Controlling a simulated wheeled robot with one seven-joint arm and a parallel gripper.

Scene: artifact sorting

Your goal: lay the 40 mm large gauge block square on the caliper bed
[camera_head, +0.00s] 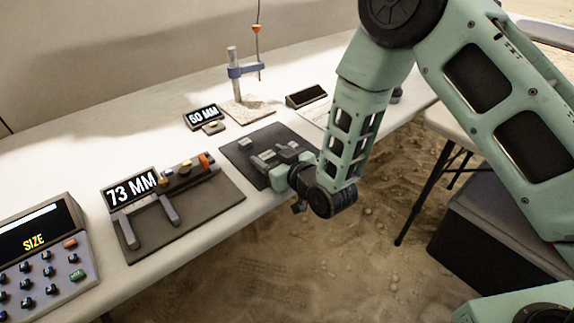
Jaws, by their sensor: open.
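The caliper bed (200,208) is a dark flat board at the left middle of the table, with grey jaws (166,207) and a display (130,190) reading 73 MM. No block is visible between the jaws. To its right is a dark mat (237,158). A small grey block (245,142) lies near its back left corner; I cannot tell its size. My gripper (270,160) is open and low over the mat, fingers pointing left. Grey shapes between and beside the fingers are hard to tell apart, so I cannot make out the 40 mm block.
A keypad console (40,255) showing SIZE stands at the front left. A small display (202,117) reading 60 MM and a post stand (236,75) are behind the mat. A dark slanted box (306,95) is at the back right. Bare white table lies behind the caliper.

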